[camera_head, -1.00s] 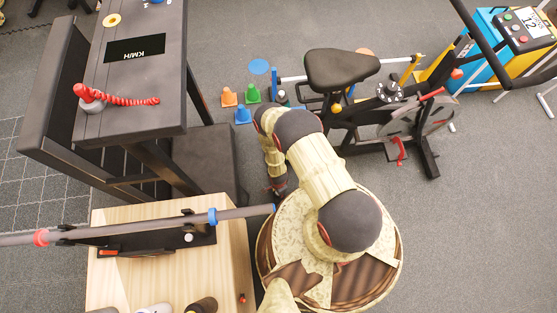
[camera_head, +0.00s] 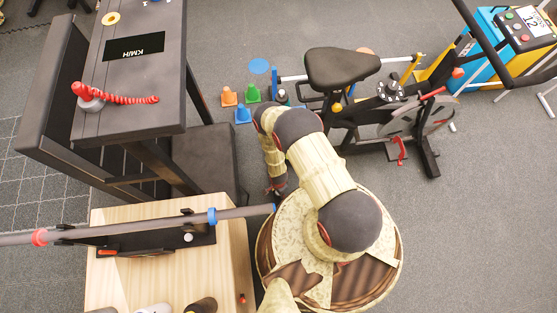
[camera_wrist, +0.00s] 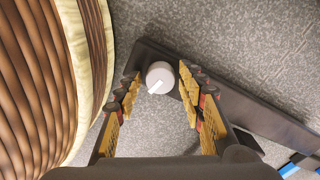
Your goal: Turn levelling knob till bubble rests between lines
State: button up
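A round pale grey knob (camera_wrist: 160,77) with a white pointer line shows in the wrist view, on or over a dark flat bar (camera_wrist: 240,107) above the grey floor. My gripper (camera_wrist: 159,86) has its two yellow-and-dark fingers apart, one on each side of the knob. Small gaps seem to show between the fingertips and the knob, so it does not look gripped. In the head view my gripper (camera_head: 278,188) is small and partly hidden, pointing down beside the wooden table's right end. I cannot make out a bubble or its lines in either view.
The wooden table (camera_head: 235,275) carries a long grey bar (camera_head: 130,228) with red and blue rings. A black bench (camera_head: 205,160) stands behind it. Small cones (camera_head: 243,115) and an exercise bike (camera_head: 342,68) stand farther back. Grey floor is open at the right.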

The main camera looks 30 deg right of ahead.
jog(key=shift+o, duration=0.7)
jog(key=shift+r, duration=0.1)
jog(key=shift+w+r, duration=0.1)
jog(key=shift+r, duration=0.15)
notch_tip(320, 180, up, 11)
jog(key=shift+r, duration=0.2)
dwell(0.4)
